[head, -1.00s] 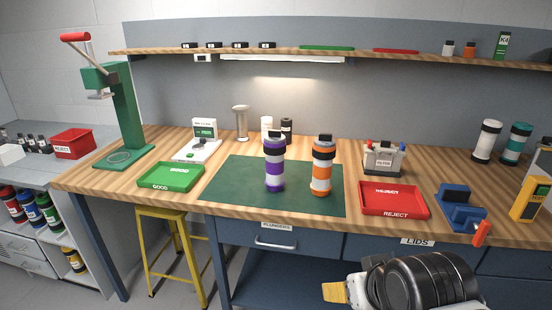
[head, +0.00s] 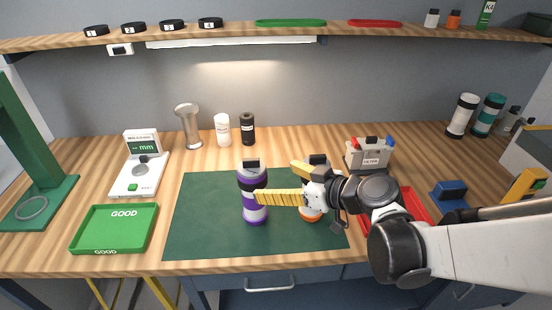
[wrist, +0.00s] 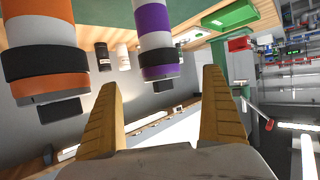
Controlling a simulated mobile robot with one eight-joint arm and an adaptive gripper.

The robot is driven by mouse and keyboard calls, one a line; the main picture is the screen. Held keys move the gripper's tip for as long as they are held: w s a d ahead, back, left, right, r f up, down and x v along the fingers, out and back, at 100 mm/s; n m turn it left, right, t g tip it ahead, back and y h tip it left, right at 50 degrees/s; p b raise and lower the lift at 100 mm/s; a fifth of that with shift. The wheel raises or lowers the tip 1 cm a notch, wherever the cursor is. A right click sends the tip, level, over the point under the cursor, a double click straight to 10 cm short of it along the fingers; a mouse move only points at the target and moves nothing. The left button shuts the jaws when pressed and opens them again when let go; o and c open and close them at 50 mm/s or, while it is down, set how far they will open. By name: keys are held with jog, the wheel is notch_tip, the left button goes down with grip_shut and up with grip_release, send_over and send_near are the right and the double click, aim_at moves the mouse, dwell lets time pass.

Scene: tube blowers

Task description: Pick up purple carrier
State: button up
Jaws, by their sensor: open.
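The purple carrier (head: 254,207), a purple and white cylinder with a black band and black top, stands upright on the green mat (head: 200,230). It also shows upside down in the wrist view (wrist: 152,28). My gripper (head: 275,181) is open and empty, with yellow ribbed fingers pointing left toward the carrier's upper part. In the wrist view, the carrier lines up with the gap between the fingertips (wrist: 160,80); I cannot tell whether they touch it. The orange carrier (head: 311,214) stands to the right, mostly hidden behind my gripper; it also shows in the wrist view (wrist: 38,30).
A green GOOD tray (head: 115,230) and a gauge (head: 142,170) stand left. A red tray (head: 414,204) is partly behind my arm. A filter box (head: 368,155) stands behind it. White (head: 222,130) and black (head: 248,130) bottles stand behind the mat. The mat's left part is clear.

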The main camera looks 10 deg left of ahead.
aim_at(262, 180)
jog(key=b+x, duration=0.1)
jog(key=x, duration=0.4)
jog(key=shift+s+f, duration=0.15)
jog(key=b+x, duration=0.2)
jog(key=x, duration=0.3)
jog(key=shift+w+b, duration=0.2)
jog(key=shift+b, duration=0.15)
jog(key=c, duration=1.5)
